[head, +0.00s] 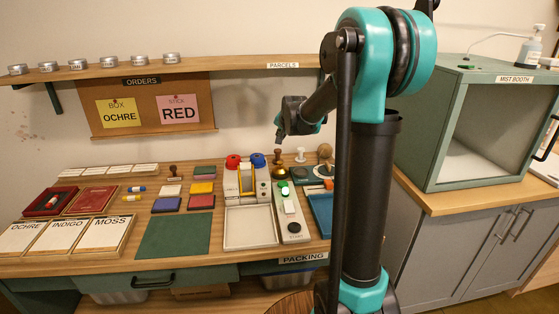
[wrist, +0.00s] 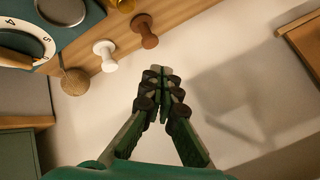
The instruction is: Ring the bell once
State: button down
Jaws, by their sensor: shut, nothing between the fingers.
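The bell, a small brass dome (head: 279,174), stands on the table behind the white device with the green button. A brown knob (head: 278,156) shows just above it in the head view, standing apart behind it as the wrist view (wrist: 146,32) suggests. A brass edge (wrist: 122,4) at the top of the wrist view seems to be part of the bell; the rest is out of frame. My gripper (head: 279,140) is shut and empty, fingertips down, above the bell and knob with a gap. Its closed fingers show in the wrist view (wrist: 160,75).
A white knob (head: 300,155) and a tan round-topped knob (head: 324,152) stand right of the bell. A unit with red and blue knobs (head: 246,178) stands to the left. A shelf (head: 220,67) runs above along the wall. The mist booth (head: 480,125) is at right.

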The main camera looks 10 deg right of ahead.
aim_at(281, 163)
jog(key=shift+f, duration=4.4)
jog(key=shift+f, duration=0.4)
jog(key=shift+f, duration=0.6)
jog(key=shift+r, duration=1)
